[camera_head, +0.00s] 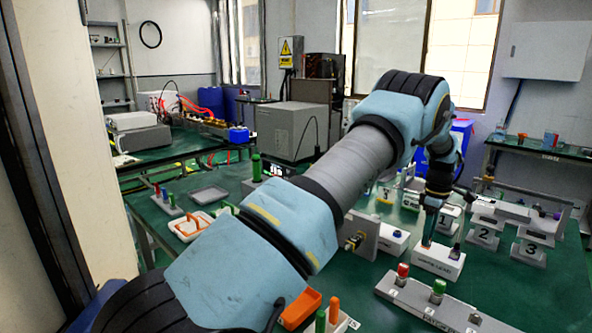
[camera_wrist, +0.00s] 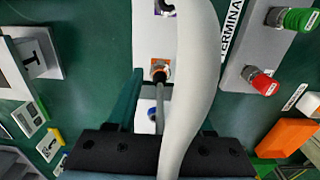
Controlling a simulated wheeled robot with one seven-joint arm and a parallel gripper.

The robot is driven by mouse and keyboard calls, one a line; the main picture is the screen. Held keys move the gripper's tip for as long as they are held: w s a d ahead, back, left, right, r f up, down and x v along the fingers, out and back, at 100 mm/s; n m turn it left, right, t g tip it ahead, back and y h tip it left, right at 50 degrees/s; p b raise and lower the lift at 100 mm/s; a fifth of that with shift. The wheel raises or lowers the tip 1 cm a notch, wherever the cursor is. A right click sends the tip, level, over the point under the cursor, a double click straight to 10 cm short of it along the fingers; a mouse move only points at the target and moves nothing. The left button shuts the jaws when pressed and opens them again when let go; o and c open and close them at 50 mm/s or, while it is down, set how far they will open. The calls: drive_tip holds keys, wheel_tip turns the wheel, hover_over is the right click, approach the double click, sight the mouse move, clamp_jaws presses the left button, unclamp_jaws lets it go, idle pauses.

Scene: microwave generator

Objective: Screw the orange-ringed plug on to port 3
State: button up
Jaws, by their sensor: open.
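An orange-ringed plug (camera_wrist: 160,70) shows near the middle of the wrist view, over a white block (camera_wrist: 146,40), with a thin grey stem running down from it. My gripper (camera_head: 431,222) points down over a white labelled block (camera_head: 437,262) in the head view. It is open, and its fingers reach toward the plug in the wrist view; I cannot tell whether either touches it. A thick pale tube hides the right finger's tip and part of the plug's surroundings. The stand marked 3 (camera_head: 530,251) is at the right in the head view; its port details are too small to read.
Stands marked 2 (camera_head: 483,237) and 1 (camera_head: 444,218) are left of stand 3. A grey terminal strip (camera_head: 409,297) with red and green knobs is in front. An orange tray (camera_head: 300,309) lies further left. My arm hides the middle of the table.

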clamp_jaws()
idle(0.3)
drive_tip(key=shift+r, duration=0.1)
idle(1.1)
drive_tip(key=shift+r+p, duration=1.85)
drive_tip(key=shift+r, duration=1.05)
drive_tip(key=shift+s+d+f, duration=0.1)
drive_tip(key=shift+s+f, duration=0.05)
drive_tip(key=shift+s, duration=1.1)
drive_tip(key=shift+s+d+f, duration=0.1)
drive_tip(key=shift+s, duration=1.15)
